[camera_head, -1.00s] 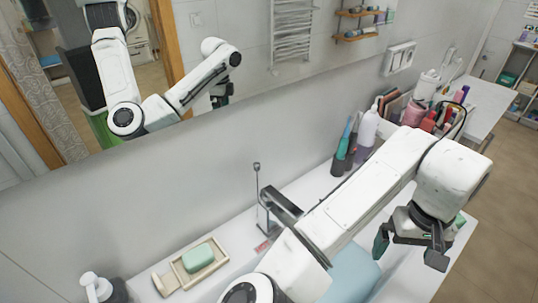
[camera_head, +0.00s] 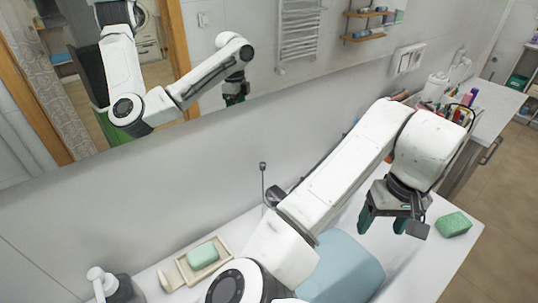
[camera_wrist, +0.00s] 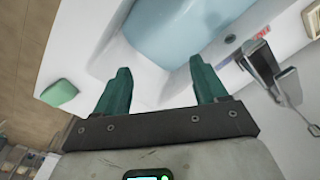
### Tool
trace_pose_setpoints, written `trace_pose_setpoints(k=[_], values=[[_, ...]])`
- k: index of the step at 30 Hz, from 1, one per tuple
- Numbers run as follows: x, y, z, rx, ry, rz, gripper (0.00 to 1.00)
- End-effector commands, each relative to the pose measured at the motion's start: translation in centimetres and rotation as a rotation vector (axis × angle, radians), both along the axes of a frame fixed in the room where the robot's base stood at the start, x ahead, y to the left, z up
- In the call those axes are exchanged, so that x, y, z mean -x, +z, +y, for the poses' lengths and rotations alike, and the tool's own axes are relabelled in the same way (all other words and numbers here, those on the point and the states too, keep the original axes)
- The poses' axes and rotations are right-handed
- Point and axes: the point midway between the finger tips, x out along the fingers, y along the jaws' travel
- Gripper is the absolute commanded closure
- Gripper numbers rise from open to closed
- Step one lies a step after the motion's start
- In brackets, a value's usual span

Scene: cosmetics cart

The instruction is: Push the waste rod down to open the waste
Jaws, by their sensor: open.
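The waste rod (camera_head: 263,182) is a thin upright metal rod with a small dark knob on top, standing behind the faucet (camera_head: 277,194). My arm hides much of the faucet in the head view. The faucet shows at the right of the wrist view (camera_wrist: 262,65), with a thin rod beside it. My gripper (camera_head: 384,224) is open and empty, its green fingers pointing down to the right of the blue basin (camera_head: 345,272). It is well apart from the rod. In the wrist view my gripper (camera_wrist: 163,72) has a clear gap between its fingers.
A green sponge (camera_head: 453,225) lies at the counter's right end. A soap dish (camera_head: 178,269) with green soap (camera_head: 202,256) and a pump bottle (camera_head: 104,285) stand at the left. A cosmetics holder (camera_head: 461,115) is at the back right. The mirror wall (camera_head: 230,145) runs behind the counter.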

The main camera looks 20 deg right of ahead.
Motion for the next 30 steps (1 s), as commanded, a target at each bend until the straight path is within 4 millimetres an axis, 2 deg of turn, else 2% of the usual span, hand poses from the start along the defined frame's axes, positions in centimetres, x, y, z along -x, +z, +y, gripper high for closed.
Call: trace_pose_setpoints(k=[1,3,6,9,12,16,22,30], values=[[-3.2,1.8,1.5,-0.007,0.080,-0.035,0.33],[-7.2,4.3,3.5,-0.008,0.188,-0.080,0.40],[-12.1,8.4,6.7,0.000,0.333,-0.140,0.50],[-15.8,12.5,9.9,0.018,0.459,-0.188,0.59],[-18.3,15.8,12.4,0.037,0.554,-0.222,0.69],[-19.9,18.5,14.5,0.057,0.625,-0.246,0.81],[-20.4,19.5,15.2,0.066,0.652,-0.254,1.00],[-20.4,19.2,15.2,0.065,0.649,-0.253,1.00]])
